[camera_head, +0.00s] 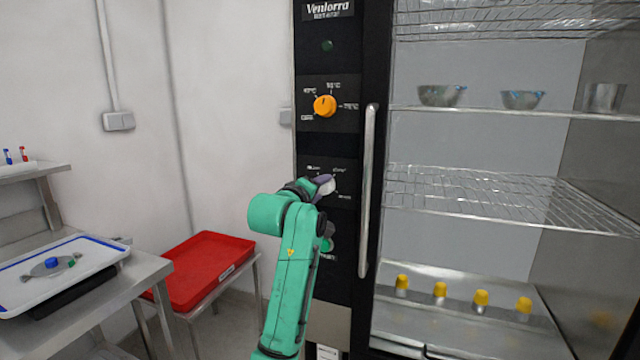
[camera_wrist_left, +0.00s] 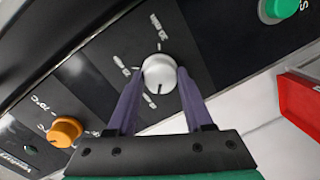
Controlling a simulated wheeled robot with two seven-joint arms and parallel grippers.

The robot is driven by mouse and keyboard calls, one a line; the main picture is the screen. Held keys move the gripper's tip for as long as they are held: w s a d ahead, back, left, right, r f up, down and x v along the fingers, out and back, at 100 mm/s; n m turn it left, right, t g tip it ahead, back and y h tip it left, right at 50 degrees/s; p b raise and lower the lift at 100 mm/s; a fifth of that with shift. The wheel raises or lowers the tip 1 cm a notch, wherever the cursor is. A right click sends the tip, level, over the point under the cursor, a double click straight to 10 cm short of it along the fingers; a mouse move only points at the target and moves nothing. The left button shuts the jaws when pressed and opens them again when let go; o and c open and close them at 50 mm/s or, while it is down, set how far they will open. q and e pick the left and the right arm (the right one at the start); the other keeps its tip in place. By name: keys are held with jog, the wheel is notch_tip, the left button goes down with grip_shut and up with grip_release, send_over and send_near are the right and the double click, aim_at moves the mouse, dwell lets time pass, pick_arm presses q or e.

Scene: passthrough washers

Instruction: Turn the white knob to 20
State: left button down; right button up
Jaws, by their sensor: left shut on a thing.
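A dark pointer line shows on the knob's face, toward the lower side of that picture. In the head view my green left arm reaches up to the panel, and the gripper (camera_head: 322,186) covers most of the knob. My right gripper is not in view.
An orange knob (camera_head: 325,105) is above on the same panel and a green button (camera_head: 327,244) below. A vertical door handle (camera_head: 368,190) stands close to the right of my gripper. A red tray (camera_head: 205,268) and a steel table (camera_head: 112,290) are at left.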

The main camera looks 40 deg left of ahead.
pick_arm(q)
jog(key=m+p, duration=0.1)
jog(key=m, duration=0.3)
jog(key=shift+y+p, duration=0.4)
jog(key=m+p, duration=0.1)
jog(key=m, duration=0.3)
jog(key=shift+f+y, duration=0.1)
jog(key=shift+y, duration=0.2)
jog(key=m+p, duration=0.1)
jog(key=m, duration=0.3)
jog(key=shift+d+f+m+y+p, duration=0.1)
jog(key=shift+m+y+p, duration=0.2)
jog(key=shift+p, duration=0.1)
jog(key=shift+m+p, duration=0.45)
jog(key=shift+m, duration=1.35)
jog(key=shift+c, duration=1.5)
grip_release()
